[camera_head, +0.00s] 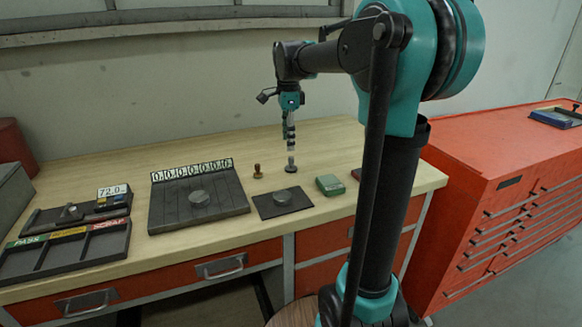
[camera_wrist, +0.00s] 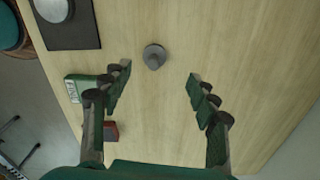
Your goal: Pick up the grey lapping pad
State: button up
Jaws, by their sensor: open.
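The grey lapping pad, which I take to be the small dark-grey round piece with a raised knob (camera_head: 291,168), stands on the bench right of the brown-handled stamp. In the wrist view the pad (camera_wrist: 154,57) lies a little beyond my fingertips, between their lines. My gripper (camera_head: 290,136) points down above the pad; in the head view its fingers overlap the knob, so the exact gap is hard to tell. In the wrist view my gripper (camera_wrist: 160,73) is open, fingers wide apart, with nothing between them.
A dark plate with a grey disc (camera_head: 282,196) lies in front of the pad. The brown-handled stamp (camera_head: 257,171) stands left, a green box (camera_head: 330,185) and a red block (camera_wrist: 110,131) right. A slatted board (camera_head: 165,208) and sorting tray (camera_head: 65,255) are further left. The bench behind is clear.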

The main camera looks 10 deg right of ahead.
aim_at(291, 157)
notch_tip(291, 157, down, 3)
jog(key=shift+s+d+f, duration=0.1)
jog(key=shift+s+f, duration=0.05)
jog(key=shift+f, duration=0.75)
jog(key=shift+s+d+f, duration=0.1)
jog(key=shift+d+f, duration=0.05)
jog(key=shift+f, duration=0.7)
jog(key=shift+s+d+f, duration=0.1)
jog(key=shift+s+f, duration=0.05)
jog(key=shift+f, duration=0.75)
grip_shut()
notch_tip(291, 157, up, 20)
